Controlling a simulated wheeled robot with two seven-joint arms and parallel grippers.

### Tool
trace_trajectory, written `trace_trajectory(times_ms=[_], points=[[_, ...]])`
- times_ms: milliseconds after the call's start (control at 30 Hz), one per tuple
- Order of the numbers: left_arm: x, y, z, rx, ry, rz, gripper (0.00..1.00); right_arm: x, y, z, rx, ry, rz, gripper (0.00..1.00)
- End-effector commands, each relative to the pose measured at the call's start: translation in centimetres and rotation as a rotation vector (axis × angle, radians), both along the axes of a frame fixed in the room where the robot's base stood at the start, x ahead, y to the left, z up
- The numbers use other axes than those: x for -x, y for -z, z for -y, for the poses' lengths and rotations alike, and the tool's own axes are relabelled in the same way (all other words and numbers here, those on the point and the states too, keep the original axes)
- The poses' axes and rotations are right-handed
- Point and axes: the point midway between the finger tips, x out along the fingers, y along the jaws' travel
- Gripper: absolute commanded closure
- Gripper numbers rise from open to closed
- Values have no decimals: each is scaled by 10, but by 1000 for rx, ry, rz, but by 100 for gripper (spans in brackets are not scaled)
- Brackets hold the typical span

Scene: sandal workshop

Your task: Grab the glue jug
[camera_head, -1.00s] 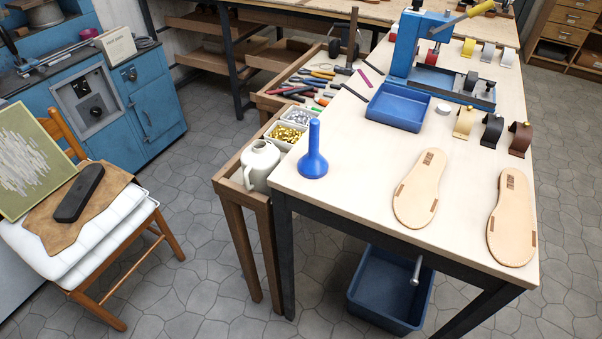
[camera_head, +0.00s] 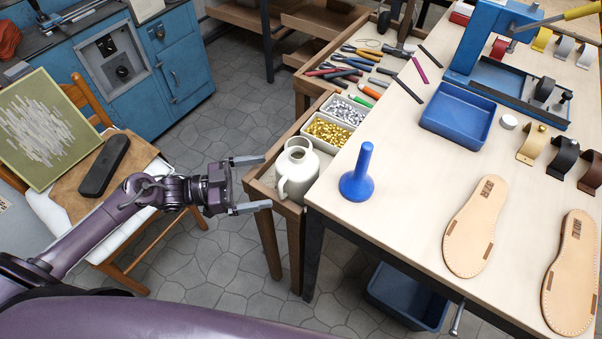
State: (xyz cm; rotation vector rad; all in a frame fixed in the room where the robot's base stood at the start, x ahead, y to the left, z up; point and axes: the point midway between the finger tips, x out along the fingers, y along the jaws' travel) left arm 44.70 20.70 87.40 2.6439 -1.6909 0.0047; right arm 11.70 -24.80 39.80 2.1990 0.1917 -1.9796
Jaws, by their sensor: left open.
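The glue jug is a white, round-bodied jug (camera_head: 299,171) with an open top and a handle on its left side. It stands upright at the near end of the wooden side tray (camera_head: 262,187), left of the workbench. My left gripper (camera_head: 256,184) is open and empty, its two fingers pointing right toward the jug. The fingertips are just left of the jug and appear apart from it. My right gripper is not in view.
A blue funnel-shaped tool (camera_head: 358,178) stands on the workbench (camera_head: 407,170) right of the jug. Bins of gold (camera_head: 327,133) and silver (camera_head: 344,110) fittings sit behind the jug. A chair with a board (camera_head: 42,128) is at left. Two soles (camera_head: 475,226) lie on the bench.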

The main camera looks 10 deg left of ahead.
Motion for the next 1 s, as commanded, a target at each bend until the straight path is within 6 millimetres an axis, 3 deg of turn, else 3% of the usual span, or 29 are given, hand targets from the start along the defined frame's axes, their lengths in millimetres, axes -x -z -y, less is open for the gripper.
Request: trace_trajectory(times_ms=[233, 433, 700, 1000], points=[[-13, -5, 31, 3, -1, 3, 0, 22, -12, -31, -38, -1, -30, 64], [-23, -3, 54, 1, -3, 4, 0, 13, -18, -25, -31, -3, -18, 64], [-24, -1, 57, -1, -2, 3, 0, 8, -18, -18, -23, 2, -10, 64], [-24, -1, 57, -2, -3, 2, 38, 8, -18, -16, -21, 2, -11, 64]])
